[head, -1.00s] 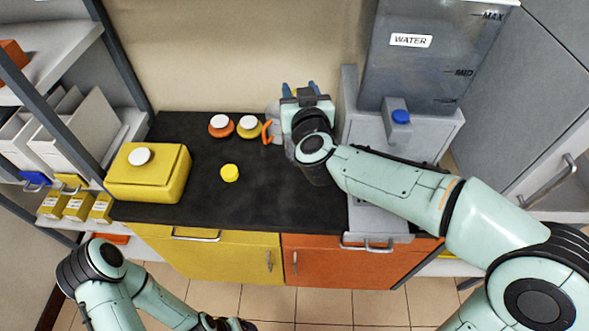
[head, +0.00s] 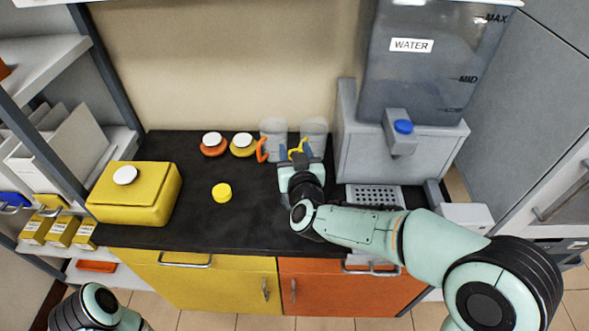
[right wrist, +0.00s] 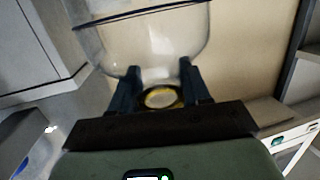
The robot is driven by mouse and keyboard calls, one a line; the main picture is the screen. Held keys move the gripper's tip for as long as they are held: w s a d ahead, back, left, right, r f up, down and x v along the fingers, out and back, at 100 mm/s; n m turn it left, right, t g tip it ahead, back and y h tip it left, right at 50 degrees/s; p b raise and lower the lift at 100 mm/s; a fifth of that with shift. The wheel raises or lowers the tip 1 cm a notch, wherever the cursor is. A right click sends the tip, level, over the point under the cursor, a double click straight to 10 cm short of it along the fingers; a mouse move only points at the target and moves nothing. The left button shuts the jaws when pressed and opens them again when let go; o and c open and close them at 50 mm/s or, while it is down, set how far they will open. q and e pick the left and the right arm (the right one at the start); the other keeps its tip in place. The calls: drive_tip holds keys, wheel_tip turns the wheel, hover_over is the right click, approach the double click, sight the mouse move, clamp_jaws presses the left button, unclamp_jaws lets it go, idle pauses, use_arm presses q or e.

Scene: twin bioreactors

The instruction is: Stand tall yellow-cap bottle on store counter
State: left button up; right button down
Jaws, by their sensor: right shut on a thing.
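My right gripper (head: 297,157) is at the back of the black counter, its blue fingers on either side of the yellow handle (head: 298,147) of a clear jug (head: 314,132). In the right wrist view the fingers (right wrist: 159,92) are closed around a yellow-rimmed part, with the clear vessel (right wrist: 150,35) just beyond. A round yellow cap (head: 222,192) shows on the open counter, seen from above; its body and height cannot be told. I cannot identify a tall bottle for certain. My left gripper is out of view; only part of that arm shows at bottom left.
A second clear jug (head: 273,138) with an orange handle stands close on the left. Beside it are orange (head: 212,148) and yellow (head: 243,148) white-topped containers. A yellow box (head: 140,195) is at left, the water dispenser (head: 390,150) at right. The front middle counter is clear.

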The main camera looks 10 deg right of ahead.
drive_tip(key=shift+f+b, duration=0.55)
drive_tip(key=shift+f, duration=1.6)
drive_tip(key=shift+f, duration=0.15)
drive_tip(key=c, duration=0.5)
unclamp_jaws()
drive_tip(key=shift+f, duration=0.1)
drive_tip(key=s, duration=0.4)
drive_tip(key=s+r, duration=0.1)
drive_tip(key=s, duration=0.3)
drive_tip(key=s+a+r, duration=0.1)
drive_tip(key=s, duration=0.3)
drive_tip(key=shift+w, duration=0.1)
